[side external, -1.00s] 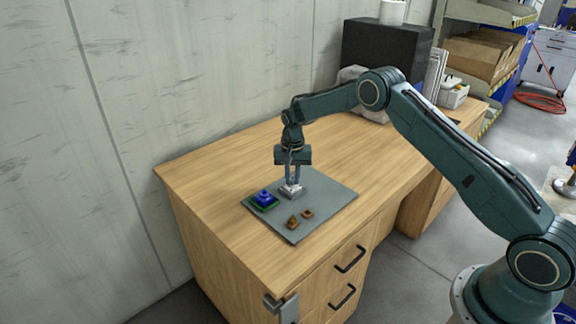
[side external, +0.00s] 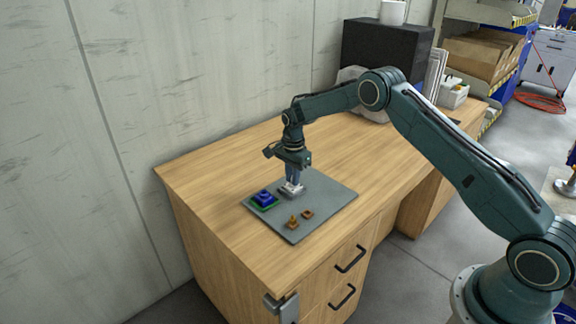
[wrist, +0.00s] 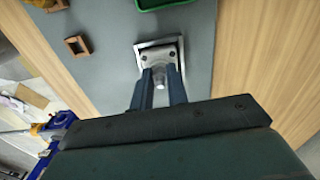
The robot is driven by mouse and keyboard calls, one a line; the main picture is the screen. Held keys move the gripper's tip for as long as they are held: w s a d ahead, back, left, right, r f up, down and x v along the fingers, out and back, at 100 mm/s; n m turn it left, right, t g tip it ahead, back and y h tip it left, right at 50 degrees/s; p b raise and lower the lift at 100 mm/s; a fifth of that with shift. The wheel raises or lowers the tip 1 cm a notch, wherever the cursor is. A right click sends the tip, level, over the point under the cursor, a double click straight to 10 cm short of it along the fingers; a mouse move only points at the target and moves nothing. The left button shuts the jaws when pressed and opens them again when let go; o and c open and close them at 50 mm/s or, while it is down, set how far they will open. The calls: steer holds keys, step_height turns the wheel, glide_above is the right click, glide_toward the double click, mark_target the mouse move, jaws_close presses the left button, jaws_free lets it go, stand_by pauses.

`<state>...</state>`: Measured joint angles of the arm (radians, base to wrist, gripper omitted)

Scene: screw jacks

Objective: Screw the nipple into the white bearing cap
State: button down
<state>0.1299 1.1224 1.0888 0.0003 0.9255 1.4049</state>
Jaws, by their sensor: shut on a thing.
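The white bearing cap (side external: 289,191) sits on the grey mat below my gripper (side external: 293,181). In the wrist view the cap (wrist: 158,50) is a pale square plate with a darker grey raised middle and dark holes. My gripper (wrist: 161,79) points down over the cap, its two fingers shut on a small grey metal piece between them, which I take to be the nipple (wrist: 160,75). The nipple's lower end meets or hovers at the middle of the cap; the fingers hide whether its thread is engaged.
A blue stepped block on a green base (side external: 263,199) stands at the mat's left. A brown square ring (side external: 307,214) and a brass-coloured pointed piece (side external: 293,221) lie at the mat's front. The grey mat (side external: 330,196) is bare at the right. A black box (side external: 385,55) stands at the back.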

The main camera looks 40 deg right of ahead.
steer(key=m, duration=0.6)
steer(key=shift+s+f, duration=0.35)
steer(key=m, duration=0.6)
steer(key=shift+a, duration=0.1)
steer(key=c, duration=1.3)
jaws_free()
steer(key=shift+w, duration=0.15)
steer(key=shift+r, duration=0.2)
steer(key=shift+w+r, duration=0.1)
steer(key=shift+r, duration=0.6)
step_height(320, 180, up, 12)
